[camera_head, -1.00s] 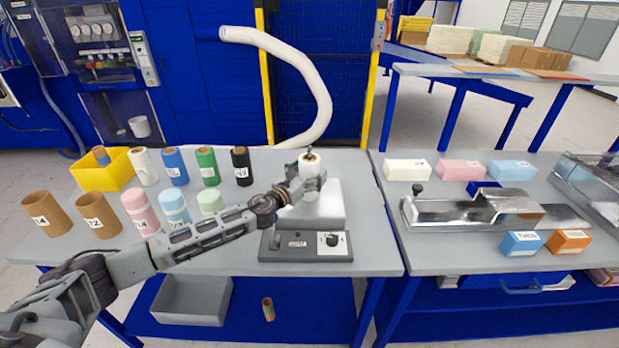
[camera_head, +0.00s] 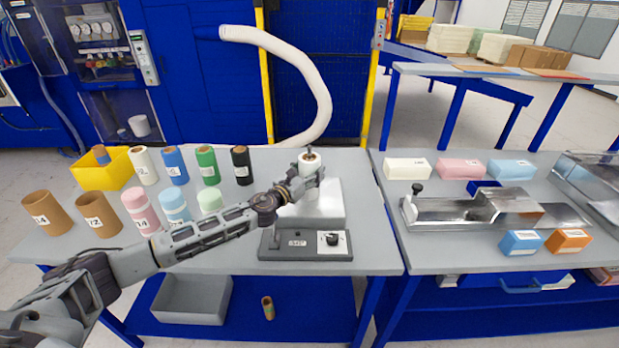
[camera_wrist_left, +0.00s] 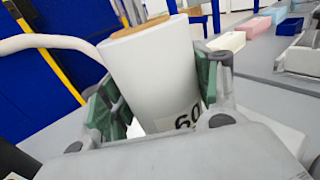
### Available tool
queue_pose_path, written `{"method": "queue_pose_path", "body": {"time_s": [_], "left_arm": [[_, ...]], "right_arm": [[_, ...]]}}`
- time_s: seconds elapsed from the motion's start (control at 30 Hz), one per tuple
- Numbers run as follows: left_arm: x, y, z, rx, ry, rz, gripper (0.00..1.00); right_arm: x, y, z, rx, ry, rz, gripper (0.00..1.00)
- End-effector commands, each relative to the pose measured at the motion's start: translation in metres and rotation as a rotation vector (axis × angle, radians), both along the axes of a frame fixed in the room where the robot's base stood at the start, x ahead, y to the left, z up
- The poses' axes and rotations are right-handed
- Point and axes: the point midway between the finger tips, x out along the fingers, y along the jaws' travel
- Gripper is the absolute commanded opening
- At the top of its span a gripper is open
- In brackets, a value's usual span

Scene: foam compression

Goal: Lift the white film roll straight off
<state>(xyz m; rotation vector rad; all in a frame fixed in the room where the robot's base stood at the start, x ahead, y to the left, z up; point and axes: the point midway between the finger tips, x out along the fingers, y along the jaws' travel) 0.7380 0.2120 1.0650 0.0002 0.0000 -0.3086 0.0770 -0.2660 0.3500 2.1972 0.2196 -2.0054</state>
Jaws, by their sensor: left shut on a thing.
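The white film roll (camera_head: 309,160) stands upright at the grey and white machine (camera_head: 316,207) on the left table. In the left wrist view the white roll (camera_wrist_left: 155,75) fills the middle, with a brown core at its top and a label reading 60 low on its side. My left gripper (camera_head: 307,179) is shut on the roll; its green-padded fingers (camera_wrist_left: 155,100) lie on both sides of it. The roll's lower end is hidden by the gripper, so I cannot tell whether it touches the machine. My right gripper is not in view.
Several rolls stand left of the arm, among them a black roll (camera_head: 241,165) and a green roll (camera_head: 207,166). A yellow bin (camera_head: 100,178) stands at the back left. The right table (camera_head: 440,259) carries foam blocks and a metal fixture (camera_head: 470,208).

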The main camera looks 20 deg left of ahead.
Motion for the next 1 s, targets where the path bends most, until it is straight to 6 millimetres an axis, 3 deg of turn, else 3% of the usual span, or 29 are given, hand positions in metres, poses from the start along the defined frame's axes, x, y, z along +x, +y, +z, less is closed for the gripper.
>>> {"method": "queue_pose_path", "body": {"time_s": [0.07,0.57,1.0], "left_arm": [[0.000,0.000,0.000,0.000,0.000,0.000,0.26],[0.000,0.000,0.011,0.001,-0.004,0.000,0.26],[0.001,0.000,0.069,0.000,-0.005,0.000,0.26]], "right_arm": [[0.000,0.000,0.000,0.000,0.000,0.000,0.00],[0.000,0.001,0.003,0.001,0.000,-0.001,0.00],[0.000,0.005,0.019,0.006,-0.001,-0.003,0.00]]}}
